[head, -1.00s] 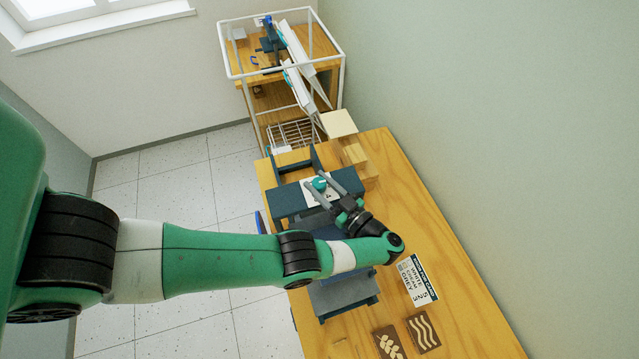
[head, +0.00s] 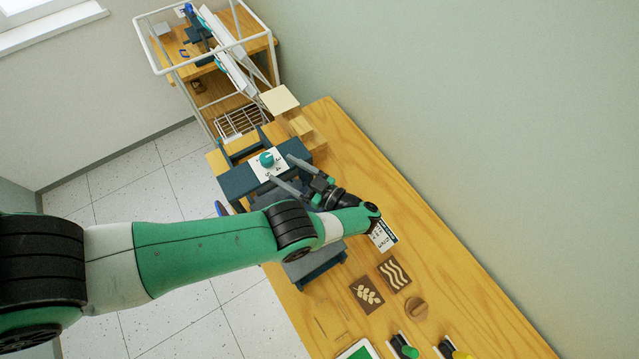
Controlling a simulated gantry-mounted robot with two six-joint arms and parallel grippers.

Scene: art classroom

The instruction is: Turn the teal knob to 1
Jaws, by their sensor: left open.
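The teal knob (head: 267,159) sits on a white dial plate (head: 269,168) with dark numerals, on top of a dark blue press-like frame (head: 236,183). The numerals are too small to read surely, and I cannot tell which one the knob points to. My left gripper (head: 280,171) is open, its two grey fingers spread and pointing toward the knob from the lower right. The knob is apart from the fingers, just beyond their tips. The left arm hides part of the frame. My right gripper is out of view.
A wooden table (head: 440,288) carries a printed card (head: 383,236), two patterned brown tiles (head: 395,274) and a round wooden piece (head: 416,308). Stepped wooden blocks (head: 299,124) stand behind the knob. A white-framed cart (head: 170,70) is beyond. A wall bounds the right.

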